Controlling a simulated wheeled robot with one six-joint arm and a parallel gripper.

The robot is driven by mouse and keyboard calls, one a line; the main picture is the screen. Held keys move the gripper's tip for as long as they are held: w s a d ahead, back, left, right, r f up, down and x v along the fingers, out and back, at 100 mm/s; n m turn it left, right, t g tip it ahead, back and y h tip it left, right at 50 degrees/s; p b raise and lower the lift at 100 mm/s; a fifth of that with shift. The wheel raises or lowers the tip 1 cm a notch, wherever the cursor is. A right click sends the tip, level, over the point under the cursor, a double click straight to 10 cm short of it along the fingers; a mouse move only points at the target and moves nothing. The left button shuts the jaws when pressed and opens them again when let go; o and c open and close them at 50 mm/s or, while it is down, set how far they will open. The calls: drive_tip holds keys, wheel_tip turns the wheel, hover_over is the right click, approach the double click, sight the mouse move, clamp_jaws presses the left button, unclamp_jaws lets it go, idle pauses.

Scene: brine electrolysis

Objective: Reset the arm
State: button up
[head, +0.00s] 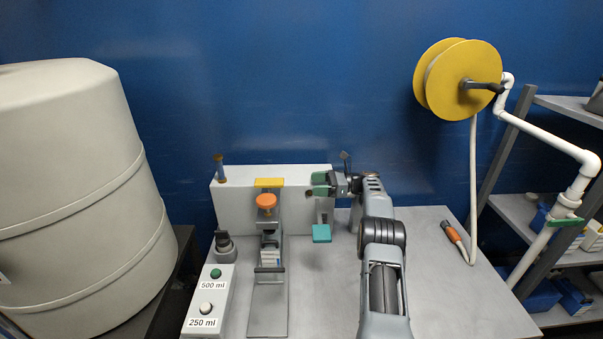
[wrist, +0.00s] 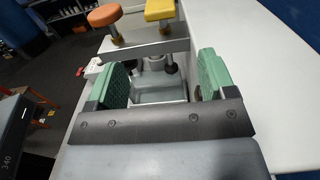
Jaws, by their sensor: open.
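My gripper (head: 321,206) is in front of the right part of the white box-shaped unit on the bench in the head view. In the wrist view my gripper (wrist: 160,82) shows its two green finger pads spread apart with nothing held between them. Beyond the pads are the orange knob (wrist: 104,15) and the yellow-topped part (wrist: 160,9) of the apparatus. In the head view the orange knob (head: 266,201) stands to the left of my gripper, clear of it.
A button panel (head: 209,301) labelled 500 ml and 250 ml is at the bench's left front. A large pale tank (head: 75,180) stands at left. A yellow hose reel (head: 470,75), hanging hose and grey shelves (head: 560,110) are at right. The bench's right side (head: 440,290) is mostly clear.

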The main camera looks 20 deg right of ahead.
drive_tip(key=s+a+r+n+g+h, duration=0.2)
drive_tip(key=s+a+r+n+h, duration=0.2)
drive_tip(key=s+a, duration=0.25)
drive_tip(key=s+a+r+n+g+h, duration=0.1)
drive_tip(key=s+a+r+n+h, duration=0.35)
drive_tip(key=a, duration=0.35)
drive_tip(key=s+f+n+h, duration=0.1)
drive_tip(key=s+n+h, duration=0.2)
drive_tip(key=s, duration=0.5)
drive_tip(key=s+f+n+t+h, duration=0.1)
drive_tip(key=s+f+n+h, duration=0.1)
drive_tip(key=s+n, duration=0.4)
drive_tip(key=s+f+n+h, duration=0.2)
drive_tip(key=s+n+h, duration=0.1)
drive_tip(key=s, duration=0.8)
drive_tip(key=shift+s+a+n+h, duration=0.15)
drive_tip(key=shift+a+n+h, duration=0.2)
drive_tip(key=shift+n, duration=0.3)
